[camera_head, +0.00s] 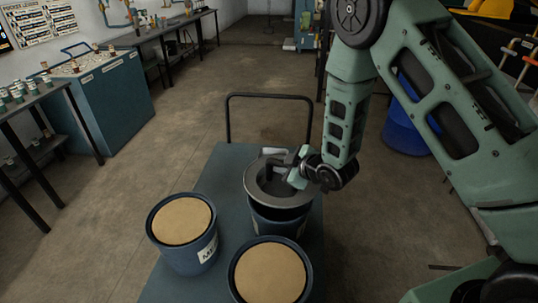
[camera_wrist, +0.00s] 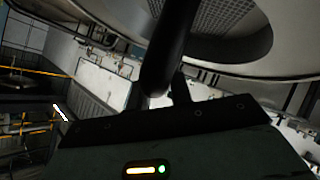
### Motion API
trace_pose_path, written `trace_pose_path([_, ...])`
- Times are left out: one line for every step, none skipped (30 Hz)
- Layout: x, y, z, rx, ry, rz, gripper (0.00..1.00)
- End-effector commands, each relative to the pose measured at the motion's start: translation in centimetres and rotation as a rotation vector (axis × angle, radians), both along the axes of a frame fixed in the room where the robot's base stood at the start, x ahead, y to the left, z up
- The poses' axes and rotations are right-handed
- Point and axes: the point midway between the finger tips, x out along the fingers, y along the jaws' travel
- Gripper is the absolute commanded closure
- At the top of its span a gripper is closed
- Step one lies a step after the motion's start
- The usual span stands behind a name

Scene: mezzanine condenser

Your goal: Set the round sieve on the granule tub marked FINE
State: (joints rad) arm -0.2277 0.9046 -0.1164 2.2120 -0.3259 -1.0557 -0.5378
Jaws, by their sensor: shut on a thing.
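My gripper (camera_head: 299,178) is shut on the round grey sieve (camera_head: 258,192). In the wrist view, my dark fingers (camera_wrist: 172,60) meet the sieve's pale rim (camera_wrist: 292,50), and its mesh shows at the top. In the head view, the sieve is over the back blue tub (camera_head: 270,220), overlapping its mouth. I cannot tell whether it touches that tub. The tub's label is too small and cut off to read. A second tub (camera_head: 182,222) at left holds tan granules and has a label beginning "ME". A third tub (camera_head: 270,272) in front also holds tan granules; its label is unreadable.
The tubs stand on a blue-grey flat cart (camera_head: 228,165) with a dark push handle (camera_head: 268,96) at its far end. A blue cabinet (camera_head: 118,98) and benches line the left wall. A blue drum (camera_head: 405,125) stands at right behind my arm. Floor left of the cart is clear.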

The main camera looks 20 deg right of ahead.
Motion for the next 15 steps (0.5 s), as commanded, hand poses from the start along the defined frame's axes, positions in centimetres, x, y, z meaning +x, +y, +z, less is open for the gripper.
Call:
trace_pose_path([0.0, 0.0, 0.0, 0.0, -0.001, 0.0, 1.0])
trace_pose_path([0.0, 0.0, 0.0, 0.0, -0.001, -0.001, 1.0])
trace_pose_path([0.0, 0.0, 0.0, 0.0, -0.001, -0.001, 1.0])
trace_pose_path([0.0, 0.0, -0.1, 0.0, -0.001, -0.001, 1.0])
trace_pose_path([0.0, 0.0, -0.2, 0.0, -0.001, -0.001, 1.0])
trace_pose_path([0.0, 0.0, -0.3, 0.0, -0.001, -0.001, 1.0])
trace_pose_path([0.0, 0.0, -0.4, 0.0, 0.0, 0.0, 1.0])
trace_pose_path([0.0, 0.0, -0.6, 0.0, 0.0, 0.0, 1.0])
trace_pose_path([0.0, 0.0, -0.8, 0.0, 0.0, 0.0, 1.0])
trace_pose_path([0.0, 0.0, -1.0, 0.0, 0.0, 0.0, 1.0])
trace_pose_path([0.0, 0.0, -1.3, 0.001, -0.001, 0.001, 1.0])
trace_pose_path([0.0, 0.0, -1.6, 0.0, -0.001, 0.0, 1.0])
trace_pose_path([0.0, 0.0, -1.9, 0.0, -0.001, 0.0, 1.0])
trace_pose_path([0.0, 0.0, -2.2, 0.0, -0.001, 0.0, 1.0])
trace_pose_path([0.0, 0.0, -2.6, 0.0, -0.001, 0.0, 1.0])
